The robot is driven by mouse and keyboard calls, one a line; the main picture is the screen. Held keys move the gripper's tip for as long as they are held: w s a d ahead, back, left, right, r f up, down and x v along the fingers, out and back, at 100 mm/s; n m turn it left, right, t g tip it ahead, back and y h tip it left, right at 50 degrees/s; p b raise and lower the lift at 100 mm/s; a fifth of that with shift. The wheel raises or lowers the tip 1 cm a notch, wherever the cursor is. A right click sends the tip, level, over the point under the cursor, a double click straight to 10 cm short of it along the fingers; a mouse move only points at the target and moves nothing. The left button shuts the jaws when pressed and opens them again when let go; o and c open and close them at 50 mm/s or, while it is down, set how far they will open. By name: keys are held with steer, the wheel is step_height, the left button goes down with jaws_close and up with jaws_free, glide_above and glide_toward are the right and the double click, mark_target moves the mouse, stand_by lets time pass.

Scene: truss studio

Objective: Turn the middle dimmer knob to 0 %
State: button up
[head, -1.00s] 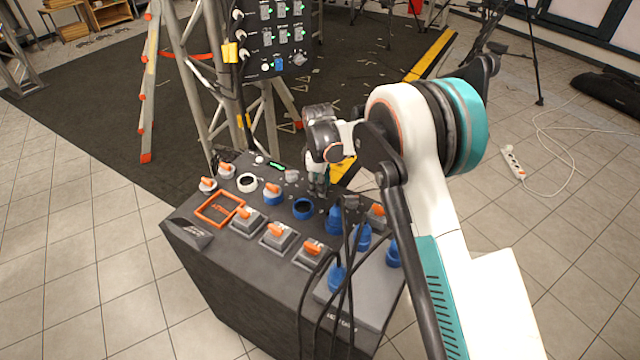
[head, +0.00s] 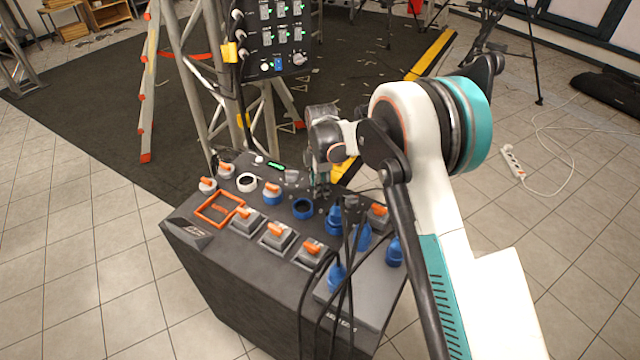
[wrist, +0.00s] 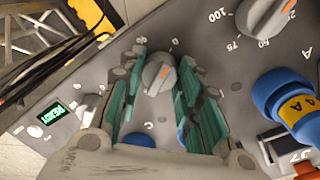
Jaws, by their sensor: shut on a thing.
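The marks printed around the knob are partly hidden by the fingers and too small to read surely. In the head view my gripper (head: 321,186) points down onto the panel and hides the middle knob. Another grey knob (wrist: 264,14) with an orange stripe and printed 100, 75 and 50 stands at the upper right.
A third grey knob (wrist: 91,106) lies left of my gripper, near a green lit display (wrist: 53,112). A blue plug (wrist: 285,97) stands to the right. The dark console (head: 240,290) also bears orange-handled switches (head: 277,232), a blue ring socket (head: 303,208) and black cables.

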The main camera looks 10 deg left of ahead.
stand_by(0.3)
steer(key=o, duration=1)
steer(key=shift+o, duration=0.2)
step_height(320, 180, up, 12)
steer(key=shift+s+d, duration=0.15)
steer(key=shift+s, duration=0.15)
